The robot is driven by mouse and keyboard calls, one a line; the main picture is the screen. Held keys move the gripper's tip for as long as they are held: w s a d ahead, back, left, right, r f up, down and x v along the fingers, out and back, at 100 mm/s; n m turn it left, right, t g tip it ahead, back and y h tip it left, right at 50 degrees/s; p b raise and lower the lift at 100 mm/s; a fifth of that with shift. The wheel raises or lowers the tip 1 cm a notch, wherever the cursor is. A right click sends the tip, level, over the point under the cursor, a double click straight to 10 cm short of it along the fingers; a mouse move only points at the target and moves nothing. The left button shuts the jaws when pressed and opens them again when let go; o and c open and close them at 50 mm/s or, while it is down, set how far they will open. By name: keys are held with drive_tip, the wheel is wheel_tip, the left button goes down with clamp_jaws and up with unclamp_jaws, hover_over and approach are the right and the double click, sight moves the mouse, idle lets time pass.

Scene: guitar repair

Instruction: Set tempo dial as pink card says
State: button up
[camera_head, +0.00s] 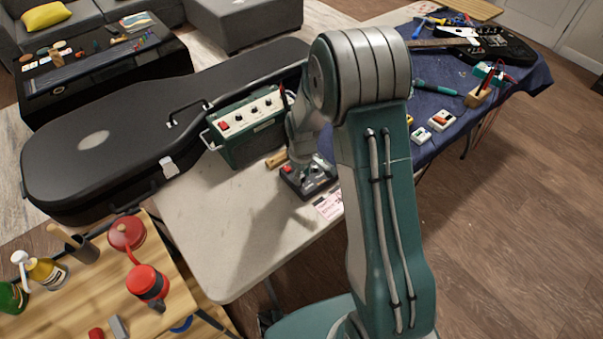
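A pink-and-white card (328,206) lies on the pale table, partly covered by my arm; its writing is too small to read. Just behind it sits a small dark box (297,188) with red parts on top. I cannot make out a tempo dial or its setting on it. My gripper (301,168) points down at the top of this box. Its fingers are small and partly hidden, so I cannot tell whether they are open, shut or touching a dial. A green amplifier (247,143) with several knobs and a red button stands behind, to the left.
A black guitar case (95,140) lies along the left and back of the pale table (210,245). The table's front left is clear. A blue cloth (460,105) at right holds a guitar, small pedals (441,121) and tools. A wooden bench (165,285) with bottles stands front left.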

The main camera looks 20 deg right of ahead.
sight(302, 175)
drive_tip(key=shift+w+r, duration=0.1)
drive_tip(key=shift+r, duration=0.05)
drive_tip(key=shift+r, duration=0.2)
wheel_tip(302, 175, up, 11)
drive_tip(key=shift+r, duration=0.2)
idle(0.6)
drive_tip(key=s+r+m+t, duration=0.3)
drive_tip(key=s+r, duration=0.7)
drive_tip(key=r, duration=0.3)
drive_tip(key=s+r+m+t, duration=0.1)
drive_tip(key=s+r+m, duration=0.1)
drive_tip(key=s, duration=0.4)
drive_tip(key=s+r+m+t, duration=0.1)
drive_tip(key=s+r+m, duration=0.1)
drive_tip(key=s, duration=0.5)
drive_tip(key=shift+s+a+r+m+t, duration=0.15)
drive_tip(key=shift+s+r+m+t, duration=0.15)
drive_tip(key=shift+r+t, duration=0.15)
